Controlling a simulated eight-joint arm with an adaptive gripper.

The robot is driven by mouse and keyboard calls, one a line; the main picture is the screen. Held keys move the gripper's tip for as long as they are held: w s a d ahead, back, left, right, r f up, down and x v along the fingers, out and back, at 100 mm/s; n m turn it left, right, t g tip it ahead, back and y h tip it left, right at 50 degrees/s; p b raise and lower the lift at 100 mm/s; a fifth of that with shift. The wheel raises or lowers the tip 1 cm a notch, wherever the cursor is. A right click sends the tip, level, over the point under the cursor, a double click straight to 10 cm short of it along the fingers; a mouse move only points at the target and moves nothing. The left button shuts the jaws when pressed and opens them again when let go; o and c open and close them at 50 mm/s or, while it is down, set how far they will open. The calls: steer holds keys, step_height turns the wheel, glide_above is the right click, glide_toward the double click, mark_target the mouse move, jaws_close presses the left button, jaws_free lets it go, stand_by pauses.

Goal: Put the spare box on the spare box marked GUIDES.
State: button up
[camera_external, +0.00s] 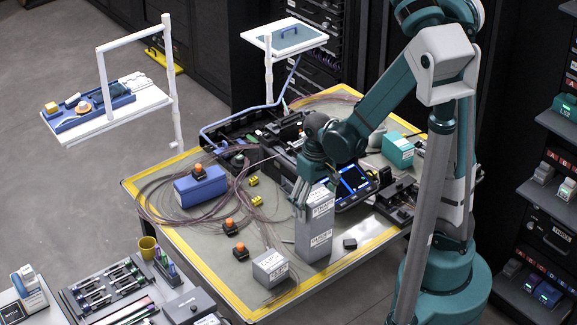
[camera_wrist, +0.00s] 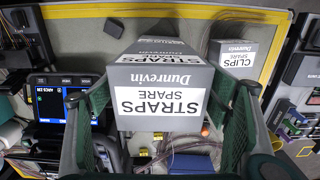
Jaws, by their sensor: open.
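A grey spare box marked STRAPS (camera_wrist: 160,98) sits between the fingers of my gripper (camera_wrist: 160,88) in the wrist view. The gripper is open, one finger on each side of the box. In the external view my gripper (camera_external: 313,184) is at the top of a tall grey stack. The STRAPS box (camera_external: 318,206) appears as its upper part, upright and roughly aligned with a lower grey box (camera_external: 314,243). The lower box has a white label too small to read, so I cannot confirm GUIDES. Contact between the boxes is not clearly visible.
A grey CLIPS spare box (camera_external: 270,268) stands at the front left of the stack; it also shows in the wrist view (camera_wrist: 240,62). A small dark block (camera_external: 350,244) lies to the right. A blue screen device (camera_external: 352,185) stands behind. Loose cables and a blue box (camera_external: 200,187) lie left.

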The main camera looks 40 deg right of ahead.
steer(key=shift+r+p, duration=0.4)
steer(key=shift+r, duration=4.15)
steer(key=shift+d+r, duration=0.35)
steer(key=shift+r, duration=0.3)
steer(key=s+d+r+t, duration=0.2)
steer(key=d+r+t, duration=0.1)
steer(key=r, duration=0.4)
steer(key=s+d+r+t, duration=0.2)
steer(key=d+r+t, duration=0.2)
steer(key=r, duration=0.3)
steer(key=shift+s+d+r, duration=0.15)
steer(key=shift+s+d, duration=0.2)
steer(key=shift+d, duration=0.3)
stand_by(0.7)
